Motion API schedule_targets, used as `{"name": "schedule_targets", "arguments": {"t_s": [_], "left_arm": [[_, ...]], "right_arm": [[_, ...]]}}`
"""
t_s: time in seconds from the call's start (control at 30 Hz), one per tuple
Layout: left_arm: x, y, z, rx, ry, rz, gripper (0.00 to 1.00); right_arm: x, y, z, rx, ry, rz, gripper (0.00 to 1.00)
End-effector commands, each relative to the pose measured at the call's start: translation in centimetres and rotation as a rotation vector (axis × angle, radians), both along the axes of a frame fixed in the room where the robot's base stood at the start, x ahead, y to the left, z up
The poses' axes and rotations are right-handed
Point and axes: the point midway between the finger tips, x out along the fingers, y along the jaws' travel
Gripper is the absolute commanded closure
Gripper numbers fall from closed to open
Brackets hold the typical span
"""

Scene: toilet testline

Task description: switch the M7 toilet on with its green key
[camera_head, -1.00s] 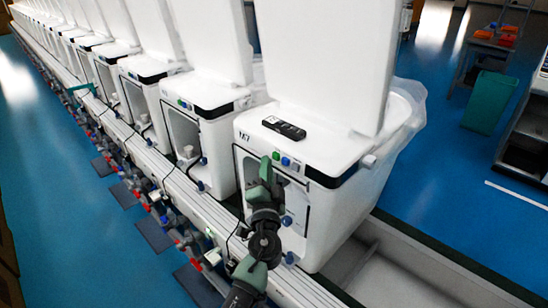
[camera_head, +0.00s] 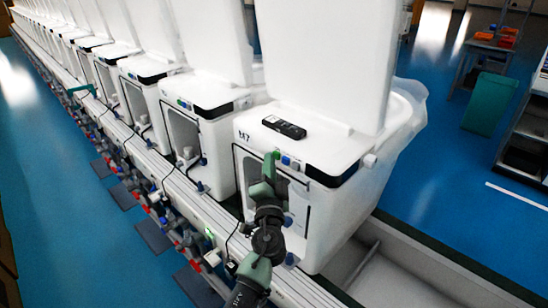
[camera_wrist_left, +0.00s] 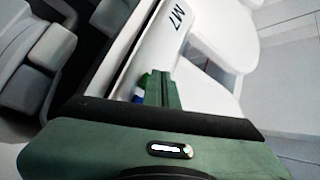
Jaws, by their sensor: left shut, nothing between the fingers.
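The M7 toilet (camera_head: 335,232) is the white unit nearest me, with "M7" on its front edge. Its green key (camera_head: 277,154) is at the left of a short row on the front edge, beside a blue key (camera_head: 286,160) and a pale key. My left gripper (camera_head: 269,160) is shut and empty, its green fingertips just left of the green key. In the left wrist view the shut fingers (camera_wrist_left: 163,88) partly cover the green key (camera_wrist_left: 143,80), with blue below it. I cannot tell whether they touch the key. My right gripper is not in view.
A black remote (camera_head: 284,127) lies on the M7 top below the raised white lid (camera_head: 325,60). More toilets run in a row to the far left. Pipes and red valves line the rail below. A green bin (camera_head: 489,103) stands on the blue floor at the right.

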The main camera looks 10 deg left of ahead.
Motion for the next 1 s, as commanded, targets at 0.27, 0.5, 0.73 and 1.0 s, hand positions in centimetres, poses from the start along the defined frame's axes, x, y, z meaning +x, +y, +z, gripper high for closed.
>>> {"name": "schedule_targets", "arguments": {"t_s": [0.27, 0.5, 0.73, 1.0], "left_arm": [[0.2, -0.1, 0.0, 0.0, 0.0, 0.0, 1.0], [-0.3, 0.2, 0.0, 0.0, 0.001, -0.001, 1.0], [-1.1, 0.6, 0.0, 0.0, 0.0, -0.001, 1.0], [-1.2, 0.7, 0.0, 0.0, 0.0, 0.0, 1.0]], "right_arm": [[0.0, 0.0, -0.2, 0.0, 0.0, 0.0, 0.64], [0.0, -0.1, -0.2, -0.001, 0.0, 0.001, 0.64], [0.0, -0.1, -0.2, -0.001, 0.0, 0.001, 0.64], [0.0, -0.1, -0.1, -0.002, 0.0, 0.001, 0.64]]}}
